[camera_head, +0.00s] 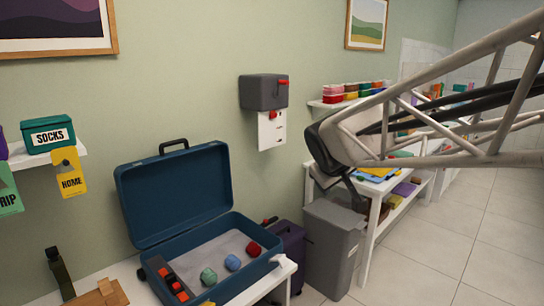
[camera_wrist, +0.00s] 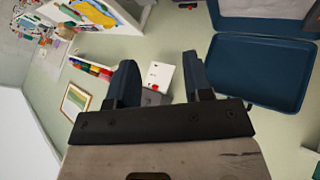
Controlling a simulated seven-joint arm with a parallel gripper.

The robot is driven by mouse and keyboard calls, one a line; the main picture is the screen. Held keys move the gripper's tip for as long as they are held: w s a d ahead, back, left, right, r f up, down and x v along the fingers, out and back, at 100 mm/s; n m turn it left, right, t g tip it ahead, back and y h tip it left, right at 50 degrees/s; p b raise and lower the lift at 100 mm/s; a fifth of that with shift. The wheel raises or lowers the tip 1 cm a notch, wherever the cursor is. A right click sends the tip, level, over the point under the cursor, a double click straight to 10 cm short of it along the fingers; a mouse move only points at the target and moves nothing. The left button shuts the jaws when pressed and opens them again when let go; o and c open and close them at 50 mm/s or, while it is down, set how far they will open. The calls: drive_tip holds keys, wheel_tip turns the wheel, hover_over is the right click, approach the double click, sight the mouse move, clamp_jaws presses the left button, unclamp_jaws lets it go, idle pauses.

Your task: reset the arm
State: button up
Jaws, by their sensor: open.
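My gripper (camera_wrist: 159,78) shows in the wrist view with its two dark blue fingers apart and nothing between them. It is open. Beyond the gap between the fingers, the white sheet (camera_wrist: 159,72) below the wall box is visible. In the head view my pale, tube-framed arm reaches in from the right at mid-height, in front of the shelves. I cannot clearly make out the fingertips there. The open blue suitcase (camera_head: 180,196) stands below and left of the arm, apart from it. It also shows at the right of the wrist view (camera_wrist: 256,72).
Balls of several colours lie in the suitcase, including a red one (camera_head: 253,249). A grey wall box (camera_head: 263,92) hangs above. A grey bin (camera_head: 331,250) and white shelving (camera_head: 369,237) stand under the arm. A SOCKS box (camera_head: 48,135) is at left. Floor at right is clear.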

drive_tip(key=s+d+f+m+g, duration=0.1)
drive_tip(key=s+f+m, duration=0.1)
drive_tip(key=s, duration=0.7)
drive_tip(key=s+d+f+m+g+y, duration=0.1)
drive_tip(key=s+f, duration=0.4)
drive_tip(key=s, duration=0.5)
drive_tip(key=s+d+f+m+g, duration=0.2)
drive_tip(key=s+f+m+g, duration=0.1)
drive_tip(key=s, duration=0.6)
drive_tip(key=shift+s+d+f+y, duration=0.15)
drive_tip(key=shift+s+f+y, duration=0.2)
drive_tip(key=shift+f, duration=0.4)
